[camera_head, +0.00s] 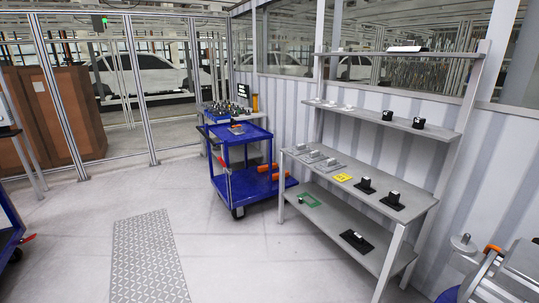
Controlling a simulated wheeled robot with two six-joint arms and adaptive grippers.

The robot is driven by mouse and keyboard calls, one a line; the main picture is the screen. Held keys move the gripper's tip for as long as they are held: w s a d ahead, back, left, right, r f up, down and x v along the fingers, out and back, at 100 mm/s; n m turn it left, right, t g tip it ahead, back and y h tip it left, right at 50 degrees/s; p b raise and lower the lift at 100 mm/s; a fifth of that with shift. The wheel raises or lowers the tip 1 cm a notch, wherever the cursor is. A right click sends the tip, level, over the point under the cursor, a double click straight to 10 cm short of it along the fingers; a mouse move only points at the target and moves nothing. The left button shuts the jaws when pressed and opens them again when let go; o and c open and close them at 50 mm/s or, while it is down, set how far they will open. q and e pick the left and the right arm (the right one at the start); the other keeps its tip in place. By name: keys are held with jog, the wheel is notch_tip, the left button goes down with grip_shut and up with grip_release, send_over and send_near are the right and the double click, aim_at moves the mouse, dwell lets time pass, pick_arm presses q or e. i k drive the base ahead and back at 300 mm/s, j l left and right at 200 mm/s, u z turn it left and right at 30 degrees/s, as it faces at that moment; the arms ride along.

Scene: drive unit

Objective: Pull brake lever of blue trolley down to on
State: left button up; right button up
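A blue trolley (240,133) with an upper and a lower shelf stands mid-picture, left of the grey shelf unit. An orange-red part (220,161) shows at its left post; I cannot tell whether this is the brake lever or what position it is in. A second blue trolley (5,220) is cut off by the left edge. A small red part (28,238) sticks out low on its right side; its role is unclear. Neither of my grippers is in view.
A grey shelf unit (300,166) with black parts, a yellow tag and a green frame stands along the right wall. A metal unit with an orange part (494,249) fills the bottom right corner. A ribbed floor plate (148,260) lies in front. The floor before the middle trolley is clear.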

aim_at(224, 165)
jog(key=i+u, duration=0.2)
jog(key=i, duration=0.3)
jog(key=i+u, duration=0.2)
jog(key=i, duration=0.35)
jog(key=i+l+u, duration=0.2)
jog(key=i, duration=0.3)
jog(key=i+j+u, duration=0.1)
jog(key=i+j, duration=0.15)
jog(key=i, duration=0.3)
jog(key=i+j+u, duration=0.1)
jog(key=i, duration=0.45)
jog(key=i+j+u, duration=0.1)
jog(key=i+j, duration=0.2)
jog(key=i, duration=0.25)
jog(key=i+j, duration=0.1)
jog(key=i, duration=0.5)
jog(key=j+u, duration=0.05)
